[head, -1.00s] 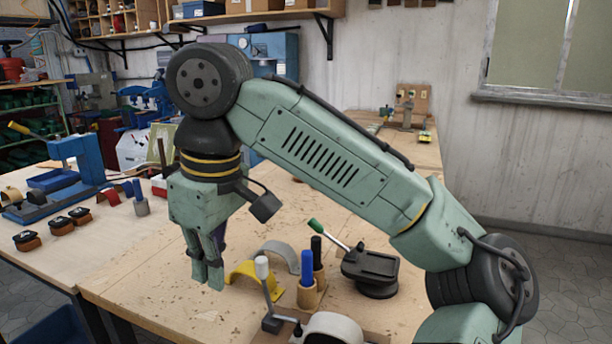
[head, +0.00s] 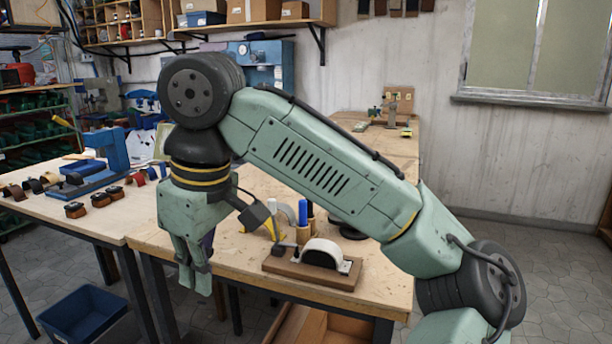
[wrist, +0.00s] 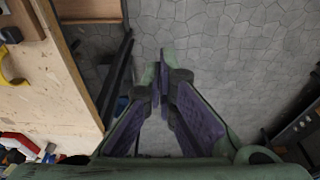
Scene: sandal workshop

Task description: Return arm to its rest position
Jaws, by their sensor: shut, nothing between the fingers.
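My gripper (head: 195,285) points straight down in front of the workbench's near edge in the head view, below the level of the top. It is shut and empty. In the wrist view its fingers (wrist: 163,75) meet at the tips, with only grey floor behind them. My arm is bent, running from the lower right up to the left, and hides part of the bench.
The wooden workbench (head: 370,285) carries a clamp on a board (head: 315,270), blue-handled tools and a yellow curved piece. Sandals (head: 75,210) and a blue press (head: 108,150) stand on the left bench. A blue bin (head: 85,312) sits on the floor. Floor at the right is clear.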

